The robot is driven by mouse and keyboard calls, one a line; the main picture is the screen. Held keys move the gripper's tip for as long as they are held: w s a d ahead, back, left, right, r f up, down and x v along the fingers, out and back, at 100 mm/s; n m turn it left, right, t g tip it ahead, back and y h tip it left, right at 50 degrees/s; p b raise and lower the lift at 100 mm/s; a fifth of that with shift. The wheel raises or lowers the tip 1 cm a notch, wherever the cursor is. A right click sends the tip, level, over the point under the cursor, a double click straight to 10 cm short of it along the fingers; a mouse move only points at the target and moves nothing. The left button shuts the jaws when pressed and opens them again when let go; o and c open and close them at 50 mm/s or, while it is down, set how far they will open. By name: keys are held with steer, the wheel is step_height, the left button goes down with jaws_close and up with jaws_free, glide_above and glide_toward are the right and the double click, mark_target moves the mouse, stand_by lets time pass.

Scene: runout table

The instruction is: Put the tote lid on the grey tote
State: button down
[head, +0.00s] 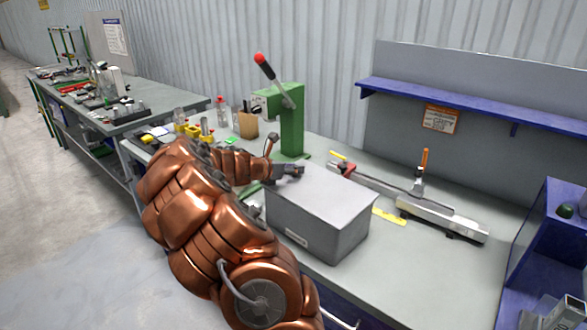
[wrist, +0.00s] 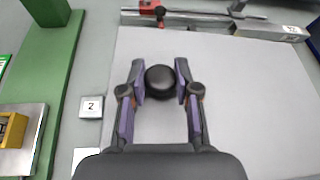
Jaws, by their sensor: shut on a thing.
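The grey tote (head: 312,238) stands on the workbench, with a pale label on its front side. The flat grey tote lid (head: 335,200) lies over the tote's top, its edges roughly in line with the tote's walls; I cannot tell whether a small gap is left. In the wrist view the lid (wrist: 250,110) fills the right and middle, with a round black knob (wrist: 159,82) on it. My gripper (wrist: 160,80) is shut on this knob, one finger on each side. In the head view my gripper (head: 289,171) is at the lid's far left part. The tote's inside is hidden.
A green press (head: 292,125) with a red-knobbed lever stands just behind the tote. A measuring rail (head: 442,217) lies to the right, with yellow strips near it. Bottles and small yellow items are left of the press. A blue shelf unit (head: 548,245) is at far right.

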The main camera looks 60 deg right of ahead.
steer(key=c, duration=0.8)
jaws_free()
steer(key=shift+o, duration=0.2)
steer(key=v, duration=1.2)
steer(key=shift+f, duration=0.1)
